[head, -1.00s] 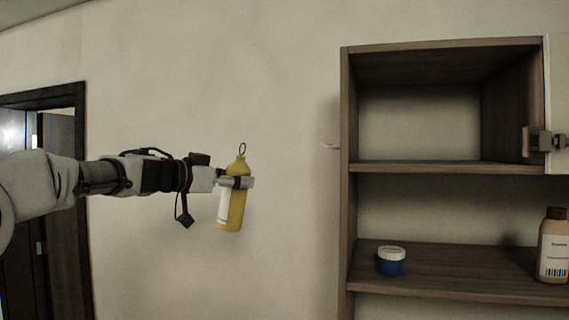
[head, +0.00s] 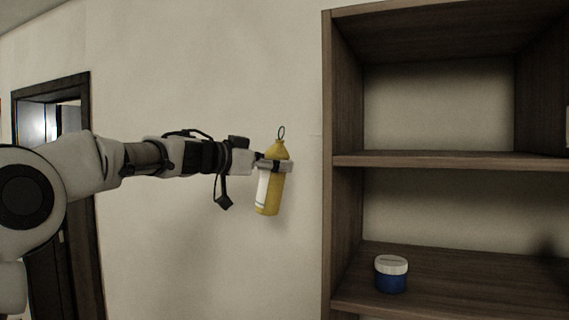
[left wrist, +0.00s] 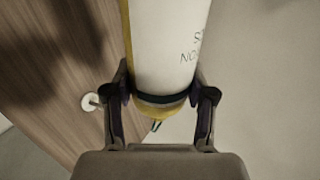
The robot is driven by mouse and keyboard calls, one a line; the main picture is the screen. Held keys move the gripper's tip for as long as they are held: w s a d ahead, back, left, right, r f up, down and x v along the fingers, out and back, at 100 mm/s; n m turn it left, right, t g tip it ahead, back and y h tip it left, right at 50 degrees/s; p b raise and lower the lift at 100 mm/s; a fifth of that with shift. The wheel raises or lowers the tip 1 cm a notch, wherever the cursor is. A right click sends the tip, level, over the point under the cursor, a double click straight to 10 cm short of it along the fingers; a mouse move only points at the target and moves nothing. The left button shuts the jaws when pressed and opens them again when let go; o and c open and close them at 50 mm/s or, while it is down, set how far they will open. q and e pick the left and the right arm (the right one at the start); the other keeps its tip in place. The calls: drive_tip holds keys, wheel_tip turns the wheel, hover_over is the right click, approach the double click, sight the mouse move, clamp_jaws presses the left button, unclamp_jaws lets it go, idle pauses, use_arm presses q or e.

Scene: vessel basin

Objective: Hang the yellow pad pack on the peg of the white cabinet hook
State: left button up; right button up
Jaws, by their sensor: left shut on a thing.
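The yellow pad pack (head: 268,196) is a bottle-shaped yellow pack with a white label and a dark loop at its top. It hangs almost upright, slightly tilted, in my left gripper (head: 277,166), which is shut around its upper part. The loop stands free above the gripper. The left wrist view shows the pack (left wrist: 168,45) between both fingers (left wrist: 162,100). The white cabinet hook (left wrist: 90,102) shows there on the wooden side panel, left of the gripper and apart from the pack. In the head view the hook (head: 316,134) is barely visible against the wall. My right gripper is out of view.
The brown open cabinet (head: 341,200) stands right of the pack, its side panel close by. A blue jar with a white lid (head: 391,275) sits on its lower shelf. A dark-framed doorway (head: 85,215) is at the left. The wall behind the pack is bare.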

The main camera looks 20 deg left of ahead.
use_arm(q)
drive_tip(key=shift+s+r, duration=0.3)
drive_tip(key=shift+s, duration=0.65)
drive_tip(key=shift+s+d, duration=0.15)
drive_tip(key=shift+s, duration=0.05)
drive_tip(key=d+f, duration=0.1)
drive_tip(key=d, duration=0.7)
drive_tip(key=shift+w+d+f, duration=0.15)
drive_tip(key=shift+w+f, duration=0.1)
drive_tip(key=shift+f, duration=0.1)
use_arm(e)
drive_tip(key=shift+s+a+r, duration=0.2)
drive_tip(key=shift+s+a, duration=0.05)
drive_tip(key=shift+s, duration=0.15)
use_arm(q)
drive_tip(key=shift+w, duration=0.15)
drive_tip(key=o, duration=1.2)
drive_tip(key=shift+o, duration=0.2)
